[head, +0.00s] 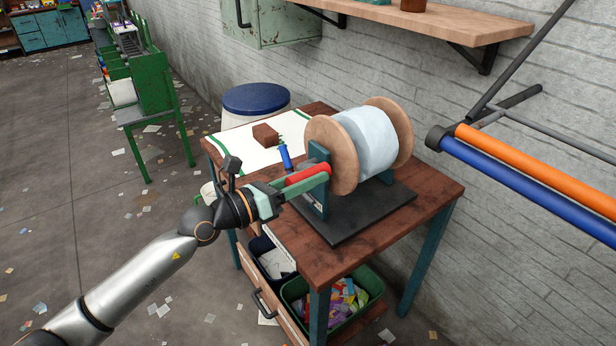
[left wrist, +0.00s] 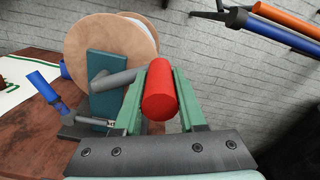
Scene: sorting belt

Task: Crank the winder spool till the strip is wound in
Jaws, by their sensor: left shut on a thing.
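The winder spool (head: 371,140) has two wooden discs and a pale blue-white strip wound around its core. It stands on a dark base plate (head: 355,222) on a wooden table. In the left wrist view one wooden disc (left wrist: 108,47) shows behind the teal support. The red crank handle (head: 307,174) sits between the green fingers of my left gripper (head: 305,182), which is shut on it. In the left wrist view the red handle (left wrist: 160,90) is end-on between the fingers, with a grey crank arm (left wrist: 115,78) leading to the support. My right gripper is not in view.
A brown block (head: 265,134) and a blue object (head: 285,157) are on or near a white sheet at the table's back left. A green bin (head: 371,282) sits below. Orange and blue bars (head: 530,172) extend at the right, apart from the spool.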

